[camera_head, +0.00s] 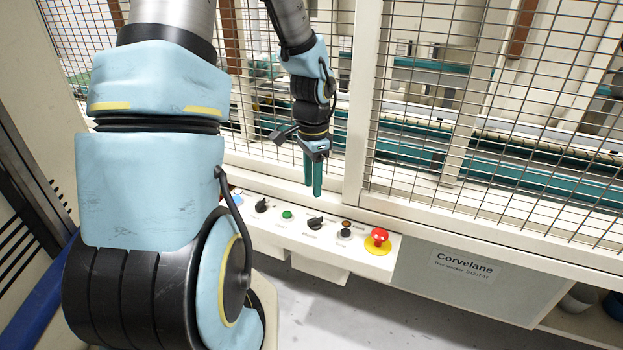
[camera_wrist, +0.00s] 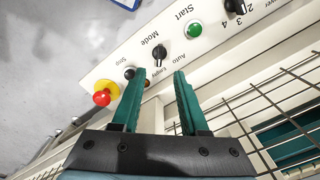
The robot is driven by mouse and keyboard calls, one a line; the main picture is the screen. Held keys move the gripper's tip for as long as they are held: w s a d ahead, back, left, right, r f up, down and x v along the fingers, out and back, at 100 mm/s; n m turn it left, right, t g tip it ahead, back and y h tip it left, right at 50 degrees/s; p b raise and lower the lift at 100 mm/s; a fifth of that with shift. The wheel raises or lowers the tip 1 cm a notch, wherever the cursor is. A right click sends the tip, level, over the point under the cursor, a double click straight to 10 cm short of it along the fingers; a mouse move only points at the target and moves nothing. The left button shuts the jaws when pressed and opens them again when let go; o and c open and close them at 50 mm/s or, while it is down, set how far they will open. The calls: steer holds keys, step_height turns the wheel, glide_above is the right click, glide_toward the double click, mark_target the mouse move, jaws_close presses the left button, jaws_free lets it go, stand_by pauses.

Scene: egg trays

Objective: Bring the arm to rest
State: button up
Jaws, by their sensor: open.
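My gripper (camera_head: 313,192) hangs fingers down in front of the mesh fence, above the control panel (camera_head: 290,246), in the head view. In the wrist view its two green fingers (camera_wrist: 160,75) stand apart with nothing between them. Beyond the fingertips lies the white panel face with a black mode knob (camera_wrist: 159,53), a green start button (camera_wrist: 194,30) and a red emergency button (camera_wrist: 102,97) on a yellow base. The fingers appear apart from the panel, though the exact gap is hard to tell.
A wire mesh fence (camera_head: 490,110) stands close behind my gripper, with machinery beyond it. A grey cabinet labelled Corvelane (camera_head: 465,285) is below right of the panel. Bare grey floor (camera_head: 330,315) shows in front. A dark bowl (camera_head: 579,299) sits on a shelf at lower right.

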steer(key=s+a+r+n, duration=0.4)
steer(key=a+r+n, duration=0.1)
steer(key=a+n, duration=0.1)
steer(key=s+a+r+n+t+p, duration=0.1)
steer(key=s+a+r+n, duration=0.3)
steer(key=a+r+n, duration=0.1)
steer(key=shift+s+a+n+t, duration=0.15)
steer(key=shift+a+n+t, duration=0.15)
steer(key=shift+a+n, duration=0.55)
steer(key=shift+d, duration=0.1)
